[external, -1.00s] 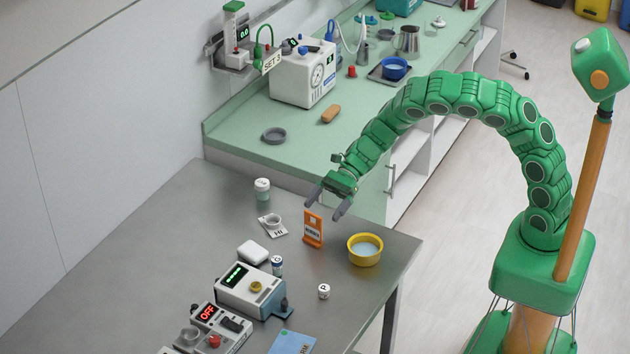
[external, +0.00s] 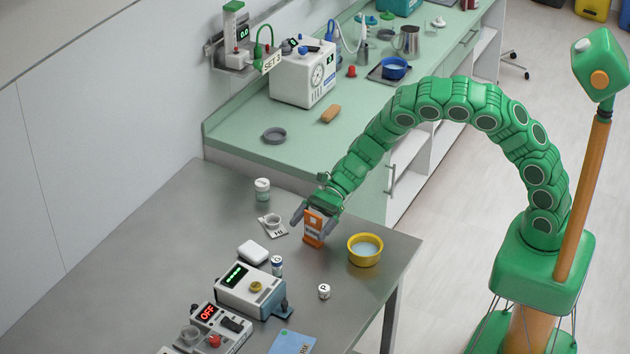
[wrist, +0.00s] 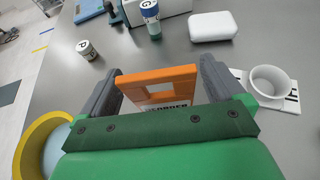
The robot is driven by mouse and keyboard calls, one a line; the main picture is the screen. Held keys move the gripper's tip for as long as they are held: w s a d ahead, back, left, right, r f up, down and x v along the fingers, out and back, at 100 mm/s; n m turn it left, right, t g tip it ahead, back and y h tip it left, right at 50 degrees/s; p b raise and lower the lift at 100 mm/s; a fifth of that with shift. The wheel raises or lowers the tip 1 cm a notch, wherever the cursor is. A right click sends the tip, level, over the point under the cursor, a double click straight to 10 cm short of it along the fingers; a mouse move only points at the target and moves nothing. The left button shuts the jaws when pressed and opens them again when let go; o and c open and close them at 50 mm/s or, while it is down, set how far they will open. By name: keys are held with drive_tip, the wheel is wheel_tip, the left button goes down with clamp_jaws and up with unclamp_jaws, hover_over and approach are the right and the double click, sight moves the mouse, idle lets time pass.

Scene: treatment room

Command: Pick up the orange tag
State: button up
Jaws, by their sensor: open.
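The orange tag (external: 313,230) stands upright on the grey metal table, with a white label on its face. In the wrist view its orange top with a rectangular opening (wrist: 157,76) shows between my two grey fingers; its lower part is hidden by my gripper's green body. My gripper (external: 313,222) is open and lowered around the tag, one finger at each side. The left finger looks close to the tag's edge in the wrist view; I cannot tell if it touches.
A yellow bowl (external: 365,257) of pale liquid stands close right of the tag. A white block (external: 253,252), a labelled vial (external: 277,265) and a white device (external: 250,291) stand nearer the front.

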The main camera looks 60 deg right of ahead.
drive_tip(key=shift+a+f, duration=0.1)
drive_tip(key=shift+a, duration=0.2)
drive_tip(key=shift+c, duration=0.4)
drive_tip(key=c, duration=1)
drive_tip(key=shift+o, duration=0.2)
drive_tip(key=shift+w+r, duration=0.1)
drive_tip(key=shift+r, duration=0.25)
drive_tip(key=s+d+r, duration=0.6)
drive_tip(key=s+r, duration=0.6)
drive_tip(key=shift+s+r, duration=0.15)
drive_tip(key=shift+s, duration=0.15)
